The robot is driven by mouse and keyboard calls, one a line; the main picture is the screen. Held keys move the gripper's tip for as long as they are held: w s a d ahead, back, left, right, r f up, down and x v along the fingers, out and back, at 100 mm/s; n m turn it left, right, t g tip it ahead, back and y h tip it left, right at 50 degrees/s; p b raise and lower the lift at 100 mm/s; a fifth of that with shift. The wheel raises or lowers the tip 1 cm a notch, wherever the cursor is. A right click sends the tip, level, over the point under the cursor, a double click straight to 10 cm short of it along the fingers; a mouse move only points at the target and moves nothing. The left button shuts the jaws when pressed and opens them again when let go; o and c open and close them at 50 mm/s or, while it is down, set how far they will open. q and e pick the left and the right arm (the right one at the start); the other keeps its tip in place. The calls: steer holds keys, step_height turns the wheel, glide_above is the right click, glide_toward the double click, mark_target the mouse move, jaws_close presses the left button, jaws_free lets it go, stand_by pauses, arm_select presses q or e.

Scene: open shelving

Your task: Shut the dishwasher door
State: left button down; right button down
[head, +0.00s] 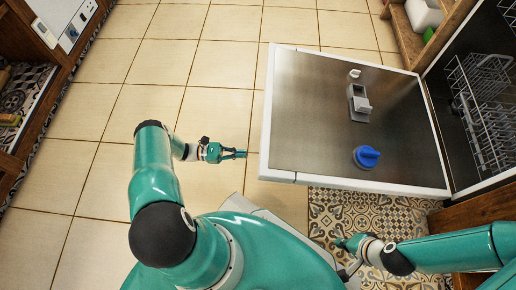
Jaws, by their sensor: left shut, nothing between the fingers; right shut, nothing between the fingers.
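The dishwasher door (310,100) is open and lies folded down, its steel inner face up, with a grey dispenser (359,104) and a blue cap (366,157) on it. Its hinge side is at the right, at the dishwasher's dark interior (460,130). My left gripper (243,154) is shut and empty, pointing right, a little left of the door's free edge. From this overhead angle I cannot tell its height against the door. My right gripper (342,242) is shut and empty, in front of the door's near edge, over the patterned mat.
A wire rack (483,105) sits inside the dishwasher. A patterned mat (330,210) lies below the door's near side. Wooden shelving (404,35) stands at the top right. Cabinets with a white appliance (62,18) are at the far left. The tiled floor (110,110) between is clear.

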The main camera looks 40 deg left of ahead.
arm_select(q)
steer(key=w+d+r, duration=0.3)
steer(key=d+r, duration=0.1)
steer(key=d, duration=0.1)
steer(key=shift+w+d+r, duration=0.2)
steer(key=shift+d, duration=0.05)
steer(key=shift+p, duration=0.3)
